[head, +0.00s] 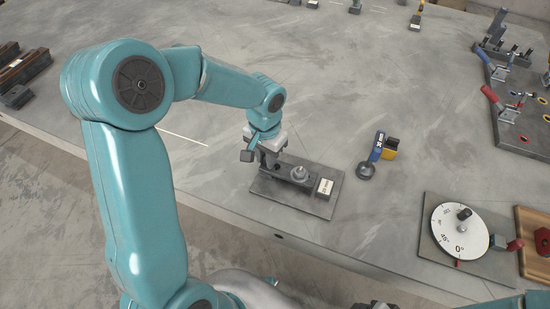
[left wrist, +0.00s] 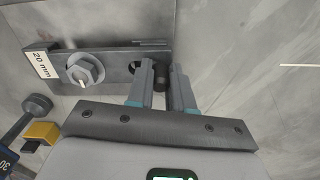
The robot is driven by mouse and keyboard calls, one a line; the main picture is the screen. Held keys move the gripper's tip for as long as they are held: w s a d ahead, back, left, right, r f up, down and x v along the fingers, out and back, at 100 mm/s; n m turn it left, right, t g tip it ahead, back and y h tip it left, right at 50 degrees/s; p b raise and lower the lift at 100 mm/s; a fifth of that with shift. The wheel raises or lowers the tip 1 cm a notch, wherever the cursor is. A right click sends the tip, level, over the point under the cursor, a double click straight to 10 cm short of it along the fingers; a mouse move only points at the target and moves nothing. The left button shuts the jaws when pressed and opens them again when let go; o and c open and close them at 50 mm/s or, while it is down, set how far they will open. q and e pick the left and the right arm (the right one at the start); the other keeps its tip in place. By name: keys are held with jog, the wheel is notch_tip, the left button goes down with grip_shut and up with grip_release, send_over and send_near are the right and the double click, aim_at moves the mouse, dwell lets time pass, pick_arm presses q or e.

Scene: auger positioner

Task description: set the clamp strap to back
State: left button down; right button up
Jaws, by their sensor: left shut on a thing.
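The clamp strap (head: 281,171) is a dark grey bar on a flat base plate (head: 290,203) near the table's front edge. A hex nut with a stud (head: 299,172) stands on it, and a white label reading 20 mm (left wrist: 41,65) is beside the nut. The strap also shows in the left wrist view (left wrist: 117,71). My left gripper (head: 266,153) reaches down at the strap's far left end. In the left wrist view its two fingers (left wrist: 163,78) are on either side of a dark round pin (left wrist: 159,82) and closed on it. Their contact is partly hidden.
A blue and yellow tool (head: 377,153) lies right of the plate. A white dial fixture (head: 459,231) is at the lower right, with a red-handled clamp board (head: 520,115) behind it. Dark blocks (head: 22,72) are at the far left.

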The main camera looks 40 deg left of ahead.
pick_arm(q)
jog(key=shift+a, duration=0.5)
jog(key=shift+d, duration=0.15)
jog(key=c, duration=1.3)
grip_release()
jog(key=shift+o, duration=1.4)
jog(key=shift+a, duration=0.25)
jog(key=shift+d, duration=0.2)
jog(key=shift+r, duration=0.3)
notch_tip(320, 180, up, 16)
jog(key=p, duration=0.1)
jog(key=shift+f, duration=0.1)
